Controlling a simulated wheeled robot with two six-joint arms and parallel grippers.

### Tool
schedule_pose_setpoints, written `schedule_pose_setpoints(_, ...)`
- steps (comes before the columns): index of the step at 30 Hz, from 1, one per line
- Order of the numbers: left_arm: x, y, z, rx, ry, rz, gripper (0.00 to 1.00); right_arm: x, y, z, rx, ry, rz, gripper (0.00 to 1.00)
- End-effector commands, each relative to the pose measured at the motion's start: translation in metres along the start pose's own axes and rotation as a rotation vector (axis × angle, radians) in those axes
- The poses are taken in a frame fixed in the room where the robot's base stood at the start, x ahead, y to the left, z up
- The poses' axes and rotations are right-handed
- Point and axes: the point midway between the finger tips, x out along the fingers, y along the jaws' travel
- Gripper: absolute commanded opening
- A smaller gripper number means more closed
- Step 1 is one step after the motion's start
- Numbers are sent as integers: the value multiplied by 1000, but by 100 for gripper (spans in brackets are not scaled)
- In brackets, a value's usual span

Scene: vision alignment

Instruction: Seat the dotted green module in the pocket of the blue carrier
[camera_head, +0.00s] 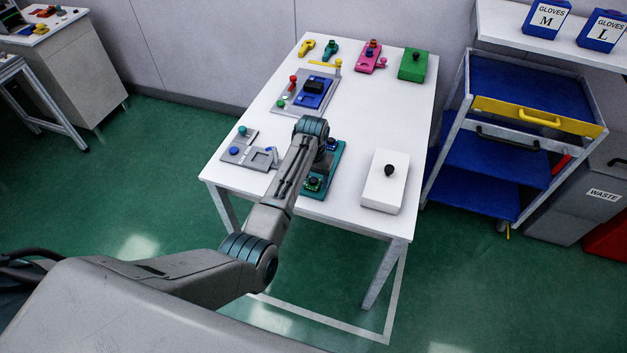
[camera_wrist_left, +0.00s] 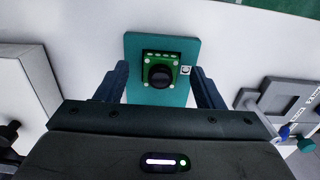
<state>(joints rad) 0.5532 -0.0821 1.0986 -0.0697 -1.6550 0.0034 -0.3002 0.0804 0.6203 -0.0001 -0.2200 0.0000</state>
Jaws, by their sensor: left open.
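The dotted green module (camera_head: 313,184) sits on the near end of a teal plate (camera_head: 333,170), partly behind my arm. In the left wrist view the green module (camera_wrist_left: 160,57) has pale dots and a black round knob (camera_wrist_left: 160,75) on the teal plate (camera_wrist_left: 165,40). My left gripper (camera_wrist_left: 160,69) is open, with one finger on each side of the module and visible gaps; its height above it is unclear. In the head view my arm hides the fingertips. The blue carrier (camera_head: 309,99) lies on a grey fixture farther back, with a black block on it. My right gripper is not in view.
A grey fixture (camera_head: 243,155) is left of the teal plate. A white box with a black knob (camera_head: 385,190) stands at right. A dark blue part (camera_head: 331,145) sits at the plate's far end. Pink (camera_head: 369,60) and green (camera_head: 413,65) pieces are at the back.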

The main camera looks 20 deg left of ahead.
Motion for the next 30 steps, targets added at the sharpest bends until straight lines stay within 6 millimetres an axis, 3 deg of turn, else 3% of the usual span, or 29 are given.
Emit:
schedule_pose_setpoints(4,14,0,0,0,0,-1,62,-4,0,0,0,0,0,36)
schedule_pose_setpoints(11,17,0,0,0,2,0,62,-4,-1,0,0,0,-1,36)
schedule_pose_setpoints(12,17,0,0,0,2,0,60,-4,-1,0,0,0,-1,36)
schedule_pose_setpoints(19,17,0,0,0,2,0,15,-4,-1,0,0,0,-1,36)
schedule_pose_setpoints(30,14,0,-1,0,3,0,13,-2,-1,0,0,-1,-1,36)
